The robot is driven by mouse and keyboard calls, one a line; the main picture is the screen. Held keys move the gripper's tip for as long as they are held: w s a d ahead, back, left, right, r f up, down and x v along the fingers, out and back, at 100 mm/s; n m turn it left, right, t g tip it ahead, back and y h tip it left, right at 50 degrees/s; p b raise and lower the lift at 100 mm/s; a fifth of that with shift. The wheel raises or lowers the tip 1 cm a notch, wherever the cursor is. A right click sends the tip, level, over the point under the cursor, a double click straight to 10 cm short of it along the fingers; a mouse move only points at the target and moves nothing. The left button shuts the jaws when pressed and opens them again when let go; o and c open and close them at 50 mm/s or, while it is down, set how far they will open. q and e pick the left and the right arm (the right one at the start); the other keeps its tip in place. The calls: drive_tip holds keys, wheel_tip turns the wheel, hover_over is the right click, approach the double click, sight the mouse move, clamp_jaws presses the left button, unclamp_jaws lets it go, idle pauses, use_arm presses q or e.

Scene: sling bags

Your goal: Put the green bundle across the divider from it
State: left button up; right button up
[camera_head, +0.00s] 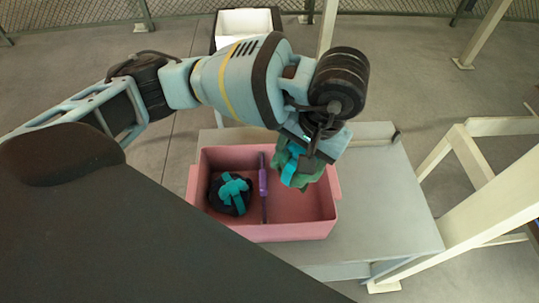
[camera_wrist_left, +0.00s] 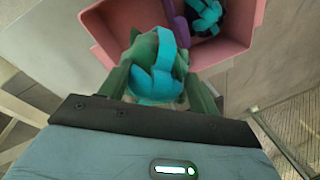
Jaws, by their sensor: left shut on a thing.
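My left gripper (camera_head: 312,150) is shut on the green bundle (camera_head: 300,172), which has turquoise straps. It holds the bundle over the right compartment of the pink bin (camera_head: 285,233), to the right of the purple divider (camera_head: 263,188). In the left wrist view the bundle (camera_wrist_left: 151,62) sits between the two fingers (camera_wrist_left: 160,85), with the bin (camera_wrist_left: 112,22) beyond it. A black bundle with turquoise straps (camera_head: 231,194) lies in the left compartment. Whether the green bundle touches the bin floor cannot be told. My right gripper is not in view.
The bin stands on a grey table (camera_head: 385,200) with bare surface to its right. A white-lined container (camera_head: 245,22) stands behind the table. Cream metal posts (camera_head: 480,205) rise at the right. The right compartment shows bare floor in front of the held bundle.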

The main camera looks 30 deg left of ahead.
sight(308, 177)
use_arm(q)
drive_tip(key=d+x, duration=0.1)
drive_tip(key=x, duration=0.4)
drive_tip(key=d+x, duration=0.1)
drive_tip(key=x, duration=0.5)
drive_tip(key=d+x, duration=0.1)
drive_tip(key=x, duration=0.5)
drive_tip(key=shift+s+d+f, duration=0.25)
drive_tip(key=shift+f, duration=0.3)
drive_tip(key=shift+c, duration=0.2)
drive_tip(key=shift+f+b, duration=0.15)
drive_tip(key=shift+b, duration=0.2)
drive_tip(key=o, duration=1.8)
drive_tip(key=shift+c, duration=0.2)
drive_tip(key=v, duration=1.2)
drive_tip(key=shift+p, duration=0.3)
